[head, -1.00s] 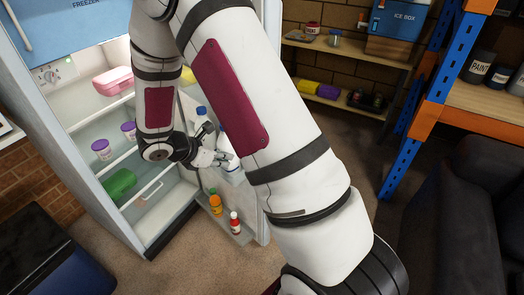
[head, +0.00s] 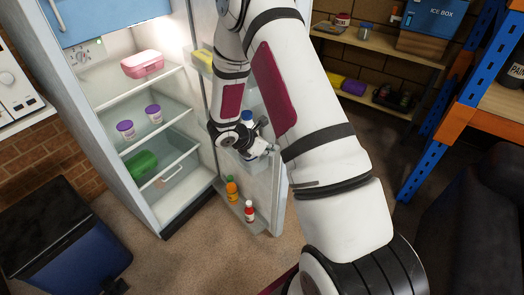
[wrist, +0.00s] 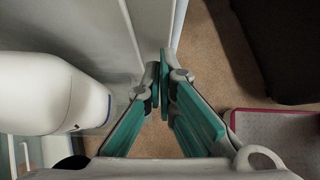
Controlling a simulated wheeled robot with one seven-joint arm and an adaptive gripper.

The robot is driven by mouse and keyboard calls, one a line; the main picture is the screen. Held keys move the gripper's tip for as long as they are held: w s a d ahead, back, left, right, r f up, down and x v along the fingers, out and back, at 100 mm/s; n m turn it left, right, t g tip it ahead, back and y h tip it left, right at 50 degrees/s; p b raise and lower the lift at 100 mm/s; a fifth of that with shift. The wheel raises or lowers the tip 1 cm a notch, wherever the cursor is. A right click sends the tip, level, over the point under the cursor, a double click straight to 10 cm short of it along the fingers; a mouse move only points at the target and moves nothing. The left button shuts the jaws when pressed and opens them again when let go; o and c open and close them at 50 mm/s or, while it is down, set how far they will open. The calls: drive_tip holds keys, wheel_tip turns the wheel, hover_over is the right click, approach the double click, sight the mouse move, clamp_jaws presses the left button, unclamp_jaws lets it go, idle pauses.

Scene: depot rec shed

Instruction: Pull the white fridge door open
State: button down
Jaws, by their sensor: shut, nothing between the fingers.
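The white fridge (head: 180,215) stands at the left in the head view with its lower compartment open. Its white door (head: 265,200) is swung out to the right, with bottles on its inner shelves. My gripper (head: 268,148) is at the inner side of the door, near its free edge, and partly hidden by my arm there. In the wrist view my gripper (wrist: 160,78) is shut and empty, with its teal fingertips together close to the door edge (wrist: 178,25). I cannot tell if they touch it. A white bottle (wrist: 60,95) is close to the left of the fingers.
A blue freezer door (head: 110,15) is above the open compartment. A pink box (head: 142,65), purple-lidded tubs (head: 126,130) and a green item (head: 142,164) are inside. A dark blue bin (head: 60,240) stands at the left. An orange and blue rack (head: 440,130) and dark sofa are at the right.

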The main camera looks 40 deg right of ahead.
drive_tip(key=shift+d, duration=0.55)
